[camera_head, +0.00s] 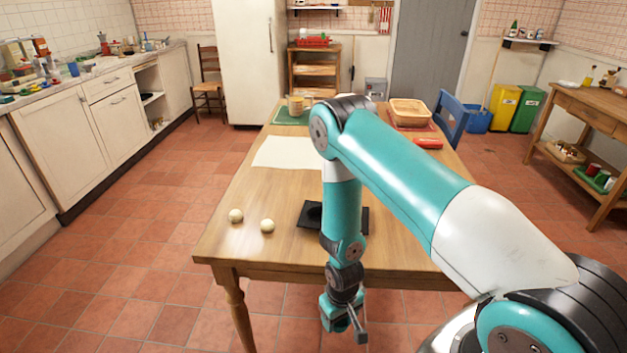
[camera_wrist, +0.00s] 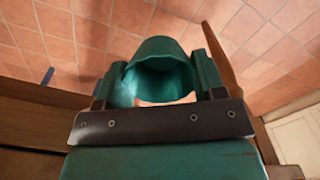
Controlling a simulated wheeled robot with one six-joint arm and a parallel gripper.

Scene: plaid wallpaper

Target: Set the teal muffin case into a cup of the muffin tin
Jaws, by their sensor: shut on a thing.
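The teal muffin case (camera_wrist: 158,72) is between the two fingers of my gripper (camera_wrist: 160,84) in the wrist view, its open mouth showing. My gripper is shut on it. In the head view my gripper (camera_head: 345,322) hangs in front of the table's near edge, low, with floor tiles behind it. I cannot make out the case there. A dark, flat thing that looks like the muffin tin (camera_head: 306,222) lies on the table near its front edge. My arm hides its middle, and a round cup shows at its left.
Two pale balls (camera_head: 236,216) (camera_head: 267,226) sit on the wooden table (camera_head: 240,190) left of the tin. A pale sheet (camera_head: 285,153), a mug (camera_head: 296,105), a basket (camera_head: 410,110) and a red object (camera_head: 428,143) lie farther back. A blue chair (camera_head: 452,115) stands behind right.

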